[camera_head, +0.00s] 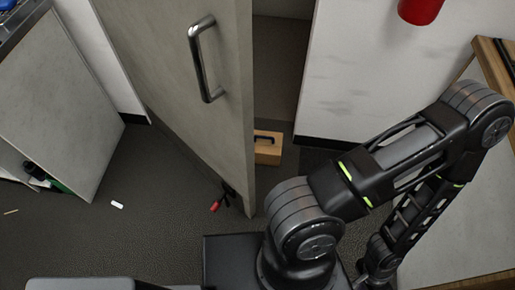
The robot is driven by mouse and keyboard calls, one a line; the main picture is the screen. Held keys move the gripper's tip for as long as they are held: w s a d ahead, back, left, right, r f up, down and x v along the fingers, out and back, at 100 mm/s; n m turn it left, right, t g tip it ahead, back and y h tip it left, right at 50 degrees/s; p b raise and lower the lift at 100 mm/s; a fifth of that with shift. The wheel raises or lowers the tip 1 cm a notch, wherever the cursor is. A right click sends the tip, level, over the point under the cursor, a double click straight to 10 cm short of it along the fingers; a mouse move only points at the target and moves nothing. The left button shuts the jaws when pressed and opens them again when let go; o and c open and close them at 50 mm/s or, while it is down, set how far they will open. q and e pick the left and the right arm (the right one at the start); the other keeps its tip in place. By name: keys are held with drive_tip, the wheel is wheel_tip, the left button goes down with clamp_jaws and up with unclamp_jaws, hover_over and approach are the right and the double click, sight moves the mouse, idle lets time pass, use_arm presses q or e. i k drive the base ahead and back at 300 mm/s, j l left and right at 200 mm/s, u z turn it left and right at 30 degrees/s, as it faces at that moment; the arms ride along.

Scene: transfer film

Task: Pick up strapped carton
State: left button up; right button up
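A small tan carton (267,149) with a dark strap or handle on its top sits on the floor just past the free edge of an open grey door (190,90). Its left part is hidden behind the door. My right arm is folded on the right side of the view, well in front of the carton and apart from it. No gripper fingers can be made out on it. My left gripper does not show.
The door has a metal handle (204,60) and stands beside the doorway. A red-handled object (215,206) and a white piece (117,205) lie on the floor. A cabinet (70,110) is at left, and a wooden-edged table (470,225) is at right.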

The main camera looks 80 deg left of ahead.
sight(268, 145)
drive_tip(key=u, duration=2.85)
drive_tip(key=l+z, duration=0.2)
drive_tip(key=z, duration=0.3)
drive_tip(key=i+l+z, duration=0.1)
drive_tip(key=z, duration=0.2)
drive_tip(key=i+z, duration=0.25)
drive_tip(key=i+u, duration=0.35)
drive_tip(key=i, duration=0.2)
drive_tip(key=i+l+u, duration=0.35)
drive_tip(key=i, duration=0.2)
drive_tip(key=k, duration=0.1)
drive_tip(key=l, duration=0.1)
